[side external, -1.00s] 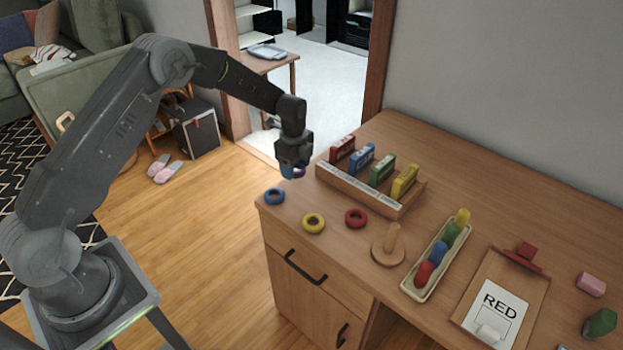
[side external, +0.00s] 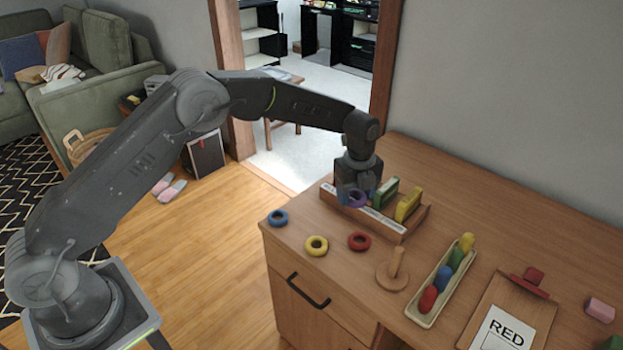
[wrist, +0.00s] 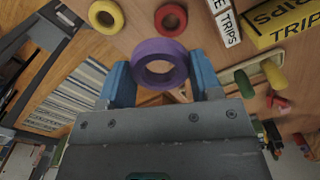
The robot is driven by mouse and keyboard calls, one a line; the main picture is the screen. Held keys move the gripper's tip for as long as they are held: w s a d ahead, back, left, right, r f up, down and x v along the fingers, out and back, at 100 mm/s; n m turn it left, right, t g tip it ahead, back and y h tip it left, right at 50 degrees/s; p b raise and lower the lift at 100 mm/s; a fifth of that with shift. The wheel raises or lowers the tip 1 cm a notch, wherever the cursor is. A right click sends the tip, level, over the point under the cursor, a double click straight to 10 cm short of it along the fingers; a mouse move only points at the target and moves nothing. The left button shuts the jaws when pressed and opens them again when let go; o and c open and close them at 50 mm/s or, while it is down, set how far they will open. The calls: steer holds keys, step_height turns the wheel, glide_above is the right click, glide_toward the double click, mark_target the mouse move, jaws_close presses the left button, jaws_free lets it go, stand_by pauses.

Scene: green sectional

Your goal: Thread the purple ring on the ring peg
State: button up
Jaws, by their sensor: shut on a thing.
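The purple ring (side external: 358,199) is held between the fingertips of my gripper (side external: 356,194), in the air in front of the block rack. In the wrist view the purple ring (wrist: 160,45) sits between the two blue fingers of my gripper (wrist: 161,70), its hole open to the camera. The ring peg (side external: 397,262) is an upright wooden post on a round wooden base (side external: 390,283), bare of rings, on the desk. My gripper is above and to the left of it in the side view. I cannot clearly make out the peg in the wrist view.
Blue (side external: 278,211), yellow (side external: 317,237) and red (side external: 359,234) rings lie near the desk's left edge. A wooden block rack (side external: 405,232) stands behind the peg, and a tray of coloured pieces (side external: 425,319) lies right of it. A clipboard (side external: 540,319) lies farther right.

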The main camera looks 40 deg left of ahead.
steer(key=s+d+m, duration=0.1)
steer(key=d, duration=0.4)
steer(key=d+r+m, duration=0.1)
steer(key=d, duration=0.3)
steer(key=s+d+m, duration=0.1)
steer(key=d, duration=0.4)
steer(key=shift+s+d+r+m, duration=0.35)
steer(key=shift+m, duration=0.05)
glide_toward(390, 275)
steer(key=shift+w+d+f, duration=0.1)
steer(key=shift+w+f, duration=0.1)
steer(key=shift+f, duration=0.75)
steer(key=shift+w+a+f, duration=0.1)
steer(key=shift+w+f, duration=0.05)
steer(key=shift+f, duration=0.75)
steer(key=shift+w+d+f, duration=0.1)
steer(key=shift+w+f, duration=0.1)
steer(key=shift+f, duration=0.75)
steer(key=shift+s+f, duration=0.2)
steer(key=shift+f, duration=1.15)
steer(key=o, duration=1)
steer(key=r, duration=1.6)
steer(key=shift+w+r, duration=0.3)
steer(key=shift+r, duration=0.05)
